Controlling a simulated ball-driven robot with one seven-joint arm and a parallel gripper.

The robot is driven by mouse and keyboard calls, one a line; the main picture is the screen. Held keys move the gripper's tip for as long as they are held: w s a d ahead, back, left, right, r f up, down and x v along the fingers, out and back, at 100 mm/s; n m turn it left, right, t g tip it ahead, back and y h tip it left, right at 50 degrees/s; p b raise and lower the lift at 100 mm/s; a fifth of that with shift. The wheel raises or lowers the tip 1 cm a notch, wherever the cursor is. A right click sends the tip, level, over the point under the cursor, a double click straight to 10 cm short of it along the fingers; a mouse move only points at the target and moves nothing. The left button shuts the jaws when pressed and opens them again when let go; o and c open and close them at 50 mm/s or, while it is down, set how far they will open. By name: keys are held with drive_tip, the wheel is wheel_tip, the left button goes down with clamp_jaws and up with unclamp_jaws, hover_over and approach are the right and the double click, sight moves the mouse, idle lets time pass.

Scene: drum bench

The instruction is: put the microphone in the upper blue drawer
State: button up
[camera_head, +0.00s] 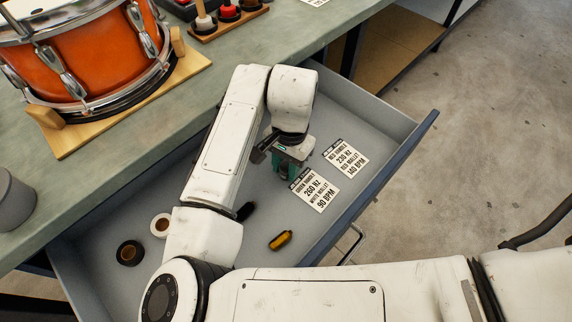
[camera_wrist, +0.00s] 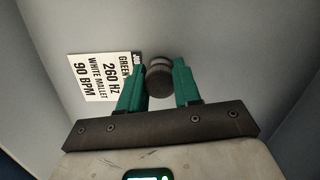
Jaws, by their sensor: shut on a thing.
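The blue-fronted drawer (camera_head: 400,162) is pulled out below the bench top. Its grey interior shows in the head view. My gripper (camera_head: 286,172) reaches down inside the drawer, towards its right part, beside a printed card. In the wrist view, my gripper's green fingers (camera_wrist: 158,70) are closed on a short dark cylinder with a grey band, seen end-on, which I take as the microphone (camera_wrist: 158,82). In the head view the microphone is hidden by my gripper. I cannot tell whether it touches the drawer floor.
Two cards, a green-handle card (camera_head: 315,190) and a red-handle card (camera_head: 346,158), lie in the drawer. A black roll (camera_head: 130,253), a white roll (camera_head: 160,225), a yellow-brown piece (camera_head: 280,240) and a black piece (camera_head: 245,211) lie there too. An orange drum (camera_head: 95,50) stands on the bench.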

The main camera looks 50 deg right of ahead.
drive_tip(key=shift+f, duration=0.2)
drive_tip(key=o, duration=1)
drive_tip(key=shift+o, duration=0.2)
wheel_tip(320, 180, up, 12)
drive_tip(key=d+p, duration=0.1)
drive_tip(key=p, duration=0.2)
drive_tip(key=shift+w+d+r, duration=0.15)
drive_tip(key=shift+d, duration=0.05)
